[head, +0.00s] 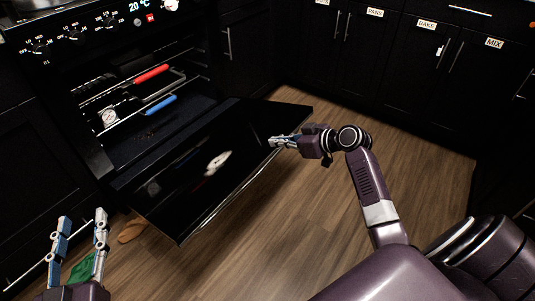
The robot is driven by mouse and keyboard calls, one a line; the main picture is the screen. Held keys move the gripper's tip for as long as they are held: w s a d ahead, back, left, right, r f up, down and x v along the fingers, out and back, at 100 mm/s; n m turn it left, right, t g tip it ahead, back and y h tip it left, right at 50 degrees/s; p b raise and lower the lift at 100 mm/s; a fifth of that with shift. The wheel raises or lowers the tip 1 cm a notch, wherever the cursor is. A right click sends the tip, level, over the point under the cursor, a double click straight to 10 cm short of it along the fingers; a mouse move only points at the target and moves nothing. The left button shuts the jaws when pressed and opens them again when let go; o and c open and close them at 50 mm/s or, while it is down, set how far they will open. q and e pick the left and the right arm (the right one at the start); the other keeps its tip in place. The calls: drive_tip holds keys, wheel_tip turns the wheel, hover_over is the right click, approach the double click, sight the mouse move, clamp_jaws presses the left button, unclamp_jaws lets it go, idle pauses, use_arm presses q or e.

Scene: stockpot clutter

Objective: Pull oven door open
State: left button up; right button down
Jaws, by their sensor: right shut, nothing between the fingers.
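The oven door (200,180) is swung down and stands open, with its dark inner face turned up. A shiny metal strip (228,198) runs along its outer edge. My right gripper (272,142) is shut and empty, at the right part of the door near its outer edge; I cannot tell whether it touches the door. My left gripper (80,218) is at the bottom left with its two fingers apart and nothing between their tips. The oven cavity (140,140) is exposed behind the door.
Inside the oven are racks, a red-handled item (151,74), a blue-handled item (160,106) and a round dial (109,117). Black cabinets (395,65) line the back. A brown item (130,231) and green cloth (82,268) lie low left. The wooden floor (290,220) right of the door is clear.

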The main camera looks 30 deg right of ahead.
drive_tip(key=b, duration=0.1)
hover_over(268, 152)
drive_tip(key=s+a, duration=0.2)
wheel_tip(268, 152, down, 3)
wheel_tip(268, 152, down, 3)
drive_tip(key=shift+s+d+f+b, duration=0.1)
drive_tip(key=shift+s+b, duration=0.05)
drive_tip(key=shift+b, duration=0.8)
use_arm(q)
drive_tip(key=s+r+t+h, duration=0.1)
drive_tip(key=s+r+t, duration=0.2)
drive_tip(key=r, duration=0.4)
drive_tip(key=s+r+t+h, duration=0.2)
drive_tip(key=r+t, duration=0.3)
drive_tip(key=r, duration=0.3)
drive_tip(key=shift+s+t+h, duration=0.3)
drive_tip(key=shift+s, duration=0.55)
use_arm(e)
drive_tip(key=shift+s+f, duration=0.1)
drive_tip(key=shift+f, duration=0.1)
use_arm(q)
drive_tip(key=shift+r, duration=0.1)
